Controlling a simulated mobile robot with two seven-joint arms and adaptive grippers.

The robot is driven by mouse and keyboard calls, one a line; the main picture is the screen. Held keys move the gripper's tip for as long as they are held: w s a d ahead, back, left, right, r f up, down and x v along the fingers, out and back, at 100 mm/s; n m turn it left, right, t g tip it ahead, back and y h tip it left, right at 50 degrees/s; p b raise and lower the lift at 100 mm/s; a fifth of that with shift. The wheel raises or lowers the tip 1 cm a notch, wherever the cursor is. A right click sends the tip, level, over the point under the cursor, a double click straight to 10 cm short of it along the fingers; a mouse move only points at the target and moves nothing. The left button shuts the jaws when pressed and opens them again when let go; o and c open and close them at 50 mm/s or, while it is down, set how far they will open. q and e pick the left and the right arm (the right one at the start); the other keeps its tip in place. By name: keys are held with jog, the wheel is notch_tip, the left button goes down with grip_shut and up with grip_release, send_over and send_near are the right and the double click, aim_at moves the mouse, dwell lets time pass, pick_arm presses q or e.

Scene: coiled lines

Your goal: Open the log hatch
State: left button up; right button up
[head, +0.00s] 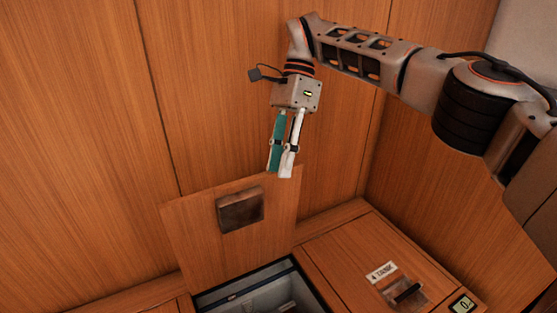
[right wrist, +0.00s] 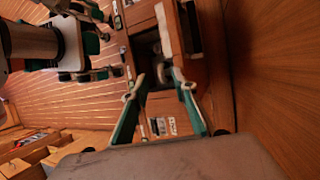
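A wooden hatch lid (head: 190,238) with a dark metal plate (head: 240,209) stands raised near the wood-panelled wall in the head view. Below it is an open compartment (head: 250,288) with a grey interior, cut off by the frame's lower edge. No readable name shows on this lid, so I cannot tell from lettering that it is the log hatch. My right gripper (head: 281,172) is just above the lid's top edge, pointing down. In the right wrist view its two fingers (right wrist: 160,78) stand apart with nothing held between them. My left gripper is not in view.
To the right is a closed wooden panel with a white label (head: 381,272) reading "4 TANK", a dark latch (head: 407,293) and a small display (head: 464,304). Wood-panelled walls (head: 80,120) close in the left, back and right sides.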

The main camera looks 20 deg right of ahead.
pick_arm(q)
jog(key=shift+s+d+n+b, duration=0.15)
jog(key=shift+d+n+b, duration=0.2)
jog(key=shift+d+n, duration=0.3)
pick_arm(e)
jog(key=shift+w+d+r, duration=0.1)
jog(key=shift+w+r, duration=0.2)
jog(key=shift+w, duration=0.05)
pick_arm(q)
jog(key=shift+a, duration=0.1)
